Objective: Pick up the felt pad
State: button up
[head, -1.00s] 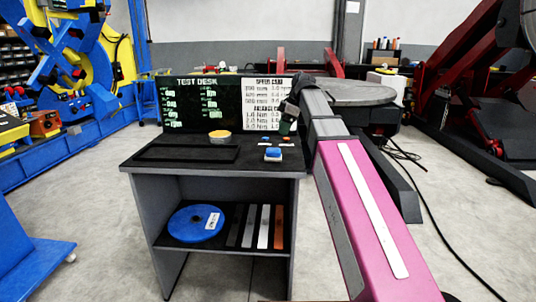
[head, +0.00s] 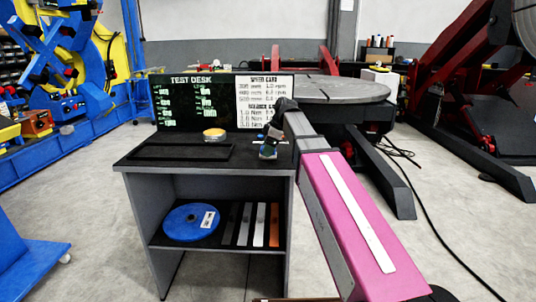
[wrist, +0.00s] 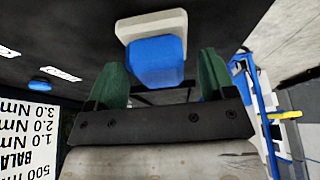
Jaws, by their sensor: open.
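The felt pad, as far as I can tell, is a pale off-white slab with a blue block on it; in the wrist view the blue block (wrist: 155,62) shows at the top middle. In the head view my gripper hides it on the right part of the desk top. My gripper (head: 268,153) is low over that spot. In the wrist view its two green fingers (wrist: 161,70) stand open, one to each side of the blue block, with no clear contact. Whether the block is fully between the fingertips is unclear.
The dark desk (head: 190,167) has an upright test board (head: 210,102) at its back. A yellow-topped round tin (head: 214,135) and a dark flat tray (head: 183,152) lie to the left. A small blue button (wrist: 41,85) is near the board. A blue disc (head: 191,222) lies on the lower shelf.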

jog(key=c, duration=0.8)
jog(key=shift+r, duration=0.55)
notch_tip(320, 180, up, 2)
jog(key=shift+w+r, duration=0.1)
jog(key=shift+r, duration=0.15)
jog(key=s+a+r, duration=0.7)
jog(key=s, duration=0.2)
jog(key=shift+s+r, duration=0.15)
jog(key=shift+s, duration=0.1)
jog(key=o, duration=0.4)
jog(key=shift+c, duration=1.4)
